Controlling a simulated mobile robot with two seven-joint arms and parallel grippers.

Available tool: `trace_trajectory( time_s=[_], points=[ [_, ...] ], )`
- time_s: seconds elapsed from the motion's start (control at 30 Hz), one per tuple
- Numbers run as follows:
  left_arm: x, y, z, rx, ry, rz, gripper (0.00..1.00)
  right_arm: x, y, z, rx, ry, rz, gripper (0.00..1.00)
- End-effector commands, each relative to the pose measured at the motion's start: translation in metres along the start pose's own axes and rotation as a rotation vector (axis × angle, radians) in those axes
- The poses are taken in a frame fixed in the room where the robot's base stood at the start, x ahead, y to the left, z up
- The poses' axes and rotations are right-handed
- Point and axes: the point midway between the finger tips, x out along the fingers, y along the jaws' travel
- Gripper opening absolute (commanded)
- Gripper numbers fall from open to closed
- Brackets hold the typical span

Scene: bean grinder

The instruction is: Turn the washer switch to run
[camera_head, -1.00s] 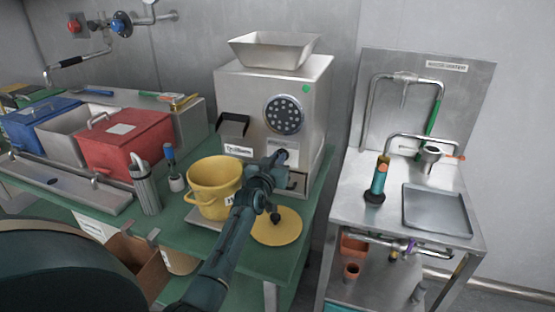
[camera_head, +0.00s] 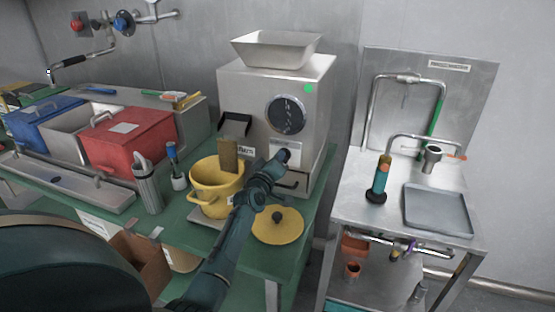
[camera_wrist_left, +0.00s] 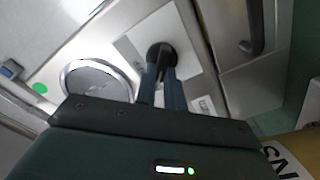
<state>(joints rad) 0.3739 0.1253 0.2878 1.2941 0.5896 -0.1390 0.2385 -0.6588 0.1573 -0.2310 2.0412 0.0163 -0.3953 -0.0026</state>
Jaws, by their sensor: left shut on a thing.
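A steel grinder (camera_head: 240,105) stands at the back of the green table, with a round front plate (camera_head: 286,115) and a green light (camera_head: 308,88). Its dark switch knob (camera_wrist_left: 161,54) sits on a pale plate in the left wrist view. My left gripper (camera_wrist_left: 160,74) is shut on this knob, one finger on each side. In the head view the left gripper (camera_head: 279,160) reaches the grinder's lower front and hides most of the knob. A brown stream (camera_head: 228,155) runs from the black chute (camera_head: 237,124) into the yellow bucket (camera_head: 205,178). My right gripper is out of view.
A yellow lid (camera_head: 278,226) lies in front of the grinder. A red bin (camera_head: 128,140), a blue bin (camera_head: 42,118) and a grey cylinder (camera_head: 147,188) stand to the left. A steel stand (camera_head: 400,215) with pipes and a tray (camera_head: 437,208) is at right.

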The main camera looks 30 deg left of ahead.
Motion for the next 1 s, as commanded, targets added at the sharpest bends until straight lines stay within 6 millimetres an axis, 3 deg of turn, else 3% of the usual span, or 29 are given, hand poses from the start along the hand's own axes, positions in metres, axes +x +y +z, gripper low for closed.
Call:
trace_trajectory(
  time_s=[0.7, 0.73, 1.0],
  points=[
    [-0.0001, -0.001, 0.0005, -0.076, -0.001, -0.001, 0.0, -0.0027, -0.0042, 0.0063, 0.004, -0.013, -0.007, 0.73],
    [-0.0001, -0.001, 0.0005, -0.077, -0.001, -0.001, 0.13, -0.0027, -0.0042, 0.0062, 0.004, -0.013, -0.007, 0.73],
    [-0.0001, -0.0009, 0.0004, -0.074, -0.001, 0.0, 0.33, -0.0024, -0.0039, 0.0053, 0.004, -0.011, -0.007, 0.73]
  ],
)
